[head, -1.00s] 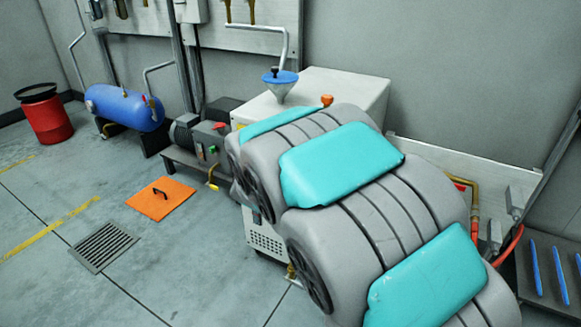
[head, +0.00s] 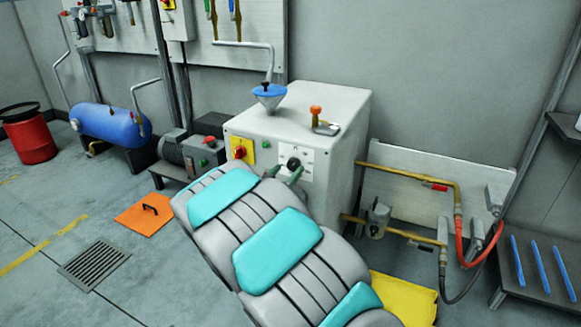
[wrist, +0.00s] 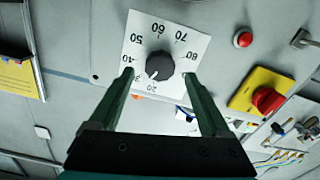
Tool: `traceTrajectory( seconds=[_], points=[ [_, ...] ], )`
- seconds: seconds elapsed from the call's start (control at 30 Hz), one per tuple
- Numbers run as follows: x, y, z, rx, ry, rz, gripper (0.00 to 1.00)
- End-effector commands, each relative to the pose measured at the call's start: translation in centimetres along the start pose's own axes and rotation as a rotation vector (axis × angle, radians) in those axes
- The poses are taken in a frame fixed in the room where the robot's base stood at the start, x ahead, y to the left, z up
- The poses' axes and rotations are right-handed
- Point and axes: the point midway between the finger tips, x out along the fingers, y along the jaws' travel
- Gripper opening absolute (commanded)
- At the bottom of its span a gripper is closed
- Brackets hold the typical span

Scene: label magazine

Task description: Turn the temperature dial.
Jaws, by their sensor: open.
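The temperature dial (wrist: 160,66) is a dark round knob with a white pointer on a white plate marked with numbers from 20 to 80. In the wrist view the pointer is toward the low numbers, near 20 and 30. In the head view the dial (head: 293,163) is on the front of a white machine (head: 300,112). My gripper (wrist: 158,74) is open in the wrist view, its green fingers on either side of the dial's lower part. In the head view my gripper (head: 286,173) is at the dial, partly hidden by my arm. Contact cannot be told.
A red switch on a yellow plate (head: 242,149) and a green button (head: 266,144) are left of the dial. A red button (wrist: 243,40) shows in the wrist view. Pipes (head: 410,170) run at right.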

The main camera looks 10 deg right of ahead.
Motion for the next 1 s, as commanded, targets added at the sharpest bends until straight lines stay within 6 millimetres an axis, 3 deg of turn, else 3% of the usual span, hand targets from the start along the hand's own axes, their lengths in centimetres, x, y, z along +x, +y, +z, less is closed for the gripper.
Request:
traceTrajectory(
  seconds=[0.23, 0.6, 1.0],
  points=[
    [2.5, 0.1, 0.1, -0.003, 0.001, 0.002, 0.81],
    [2.9, 0.0, 0.1, -0.001, 0.000, 0.000, 0.81],
    [2.9, 0.0, 0.1, -0.001, 0.000, -0.001, 0.37]
  ],
)
